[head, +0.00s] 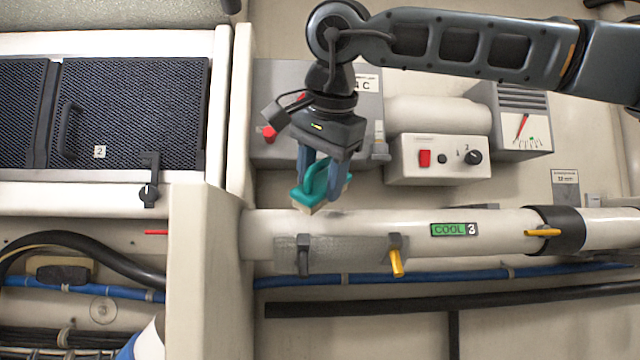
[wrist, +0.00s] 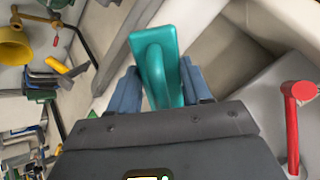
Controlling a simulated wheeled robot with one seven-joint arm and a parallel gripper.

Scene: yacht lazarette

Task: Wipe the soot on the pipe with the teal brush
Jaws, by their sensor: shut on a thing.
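The teal brush (head: 316,184) is in my gripper (head: 322,172), its blue fingers shut on the handle. The brush's pale underside sits at or just above the top of the pipe (head: 500,221), left of the COOL 3 label; I cannot tell if they touch. In the wrist view the teal brush (wrist: 158,62) stands between the fingers of my gripper (wrist: 162,90). A faint dark smudge shows near the brush; I cannot tell soot from shadow.
Behind the pipe are a control box (head: 438,160) with a red switch and a gauge box (head: 522,125). A pale post (head: 208,260) stands at the pipe's left end. A yellow lever (head: 396,262) sticks out below the pipe. A red lever (wrist: 296,120) shows in the wrist view.

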